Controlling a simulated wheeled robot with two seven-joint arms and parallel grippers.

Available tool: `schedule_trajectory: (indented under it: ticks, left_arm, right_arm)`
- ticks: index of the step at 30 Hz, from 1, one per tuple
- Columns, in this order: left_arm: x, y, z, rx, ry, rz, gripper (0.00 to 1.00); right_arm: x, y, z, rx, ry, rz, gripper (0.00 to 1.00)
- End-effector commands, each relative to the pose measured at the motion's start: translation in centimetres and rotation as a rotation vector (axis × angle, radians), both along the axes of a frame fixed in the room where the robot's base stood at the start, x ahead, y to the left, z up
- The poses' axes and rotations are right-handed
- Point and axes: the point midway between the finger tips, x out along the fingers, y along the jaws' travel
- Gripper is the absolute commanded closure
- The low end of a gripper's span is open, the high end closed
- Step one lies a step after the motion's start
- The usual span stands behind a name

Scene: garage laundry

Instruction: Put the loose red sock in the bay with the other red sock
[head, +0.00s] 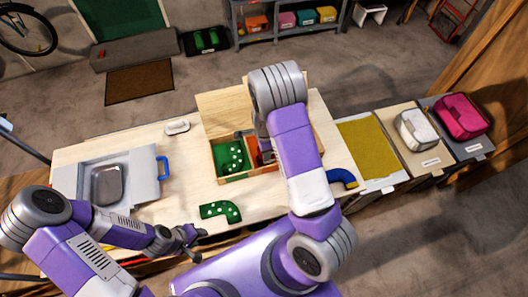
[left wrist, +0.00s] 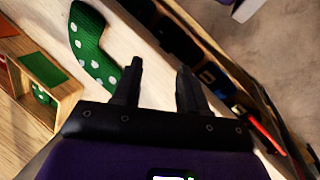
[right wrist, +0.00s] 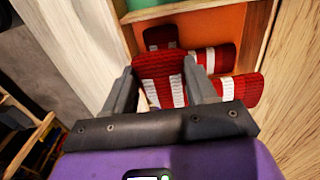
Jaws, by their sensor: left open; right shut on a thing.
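My right gripper (right wrist: 159,67) is shut on a red sock (right wrist: 155,72) with white stripes, at the bay with an orange-red floor (right wrist: 222,24). More red, white-striped sock (right wrist: 242,88) lies beside and beyond the held one; I cannot tell exactly where one sock ends and the other begins. In the head view my right arm hides most of this bay and the socks. The divided wooden box (head: 233,181) stands on the bench. My left gripper (head: 190,237) is open and empty, near a loose green dotted sock (head: 220,210); its fingers also show in the left wrist view (left wrist: 160,82).
The green bay holds a green dotted sock (head: 235,156). A blue sock with a yellow part (head: 343,178) lies right of the box. A metal basin (head: 107,184) and a white object (head: 177,127) are on the left. Bare bench lies between basin and box.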

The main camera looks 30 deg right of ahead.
Motion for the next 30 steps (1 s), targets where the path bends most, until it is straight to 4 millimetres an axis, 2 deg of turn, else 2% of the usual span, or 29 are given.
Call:
schedule_trajectory:
  ticks: [3,6,28,29,30]
  left_arm:
    - [0.0,0.0,0.0,0.0,-0.001,0.0,0.57]
    - [0.0,0.0,0.0,0.0,-0.001,0.0,0.57]
    - [0.0,0.0,-1.0,0.0,-0.001,0.0,0.57]
    - [0.0,0.0,-1.0,0.0,-0.001,0.0,0.57]
    - [0.0,0.0,-1.0,0.0,-0.001,0.0,0.57]
  right_arm:
    - [-0.1,-0.1,-1.9,0.0,0.005,-0.001,0.78]
    - [-0.1,0.0,-2.9,0.0,0.002,0.0,0.78]
    - [0.0,0.0,-4.1,0.0,0.001,0.0,0.78]
    - [0.0,0.0,-4.1,0.0,0.001,0.0,0.41]
    - [0.0,0.0,-4.1,0.0,0.001,0.0,0.34]
